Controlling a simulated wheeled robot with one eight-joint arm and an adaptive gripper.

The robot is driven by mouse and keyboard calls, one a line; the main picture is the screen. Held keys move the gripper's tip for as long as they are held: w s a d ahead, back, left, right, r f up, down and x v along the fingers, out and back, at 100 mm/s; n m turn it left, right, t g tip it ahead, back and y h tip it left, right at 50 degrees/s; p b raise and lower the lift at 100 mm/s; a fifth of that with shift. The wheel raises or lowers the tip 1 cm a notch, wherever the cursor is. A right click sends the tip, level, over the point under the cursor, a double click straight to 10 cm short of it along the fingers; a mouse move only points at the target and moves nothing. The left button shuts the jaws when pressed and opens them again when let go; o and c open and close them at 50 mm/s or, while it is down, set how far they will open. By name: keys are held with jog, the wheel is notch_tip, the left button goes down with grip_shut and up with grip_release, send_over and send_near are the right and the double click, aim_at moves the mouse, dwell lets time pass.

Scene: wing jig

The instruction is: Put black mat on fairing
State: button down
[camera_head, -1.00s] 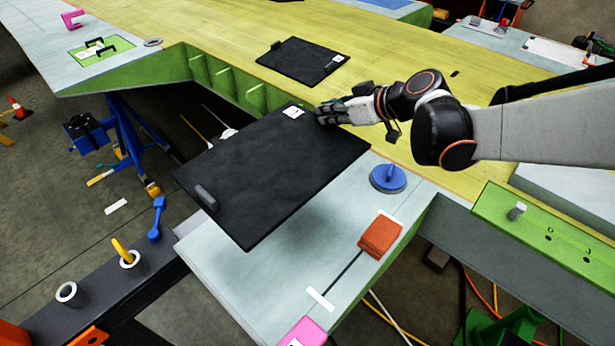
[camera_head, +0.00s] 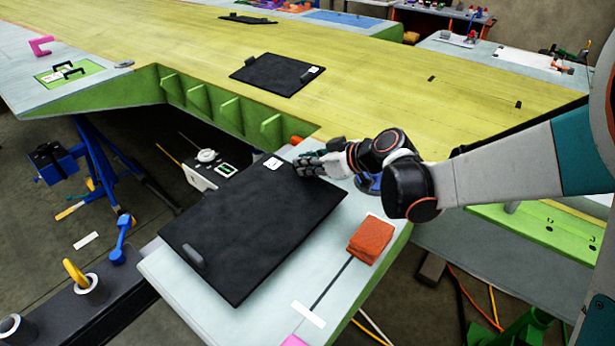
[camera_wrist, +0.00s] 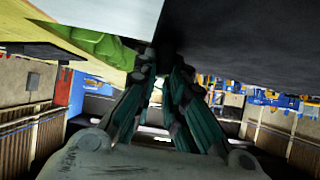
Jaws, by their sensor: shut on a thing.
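A large black mat (camera_head: 250,225) with a dark grey handle at its near left end and a white label at its far corner is over the pale grey fairing panel (camera_head: 185,300). My gripper (camera_head: 304,165) is shut on the mat's far right edge, near the label. In the wrist view the mat's dark surface (camera_wrist: 245,40) fills the upper right, and the fingers (camera_wrist: 165,65) meet at its edge. The mat hides much of the panel. I cannot tell whether it touches the panel or hangs just above.
A blue round-based tool (camera_head: 368,184) stands behind my gripper, partly hidden. Another black mat (camera_head: 277,74) lies on the yellow wing skin (camera_head: 400,110). An open gap lies left of the panel.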

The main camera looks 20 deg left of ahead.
notch_tip(320, 180, down, 3)
jog(key=shift+b, duration=0.65)
jog(key=shift+r, duration=0.1)
jog(key=c, duration=1.7)
grip_release()
jog(key=shift+o, duration=0.2)
notch_tip(320, 180, up, 6)
jog(key=p, duration=0.3)
send_over(339, 191)
jog(key=shift+s+d+r, duration=0.1)
jog(key=shift+d+r, duration=0.1)
jog(key=shift+d, duration=0.15)
